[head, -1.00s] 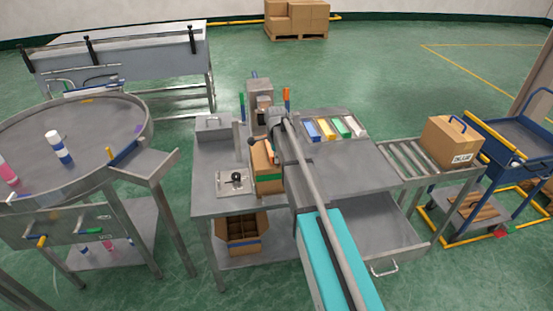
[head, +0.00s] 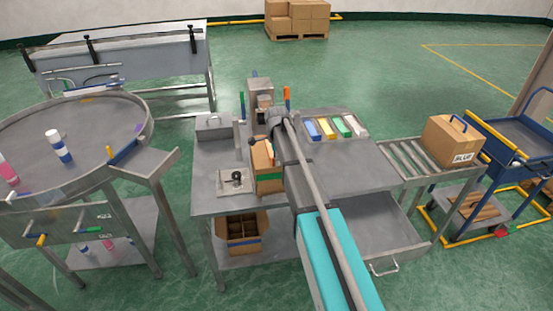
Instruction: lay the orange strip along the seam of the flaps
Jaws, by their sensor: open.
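A brown carton (head: 266,180) with a green band stands on the grey workbench, partly hidden behind my arm. Its top flaps and seam are too small and too covered to make out. My gripper (head: 268,150) is at the carton's top, right beside or over it. It is open, but its fingertips are mostly hidden by my arm. A small orange spot shows near it; I cannot tell whether this is the strip. An upright orange piece (head: 287,94) stands at the back of the bench.
A tray of blue, yellow, green and white blocks (head: 335,128) lies right of my arm. A plate with a black knob (head: 236,181) is left of the carton. A roller conveyor (head: 400,160) carries another carton (head: 453,141). A round table (head: 100,125) stands left.

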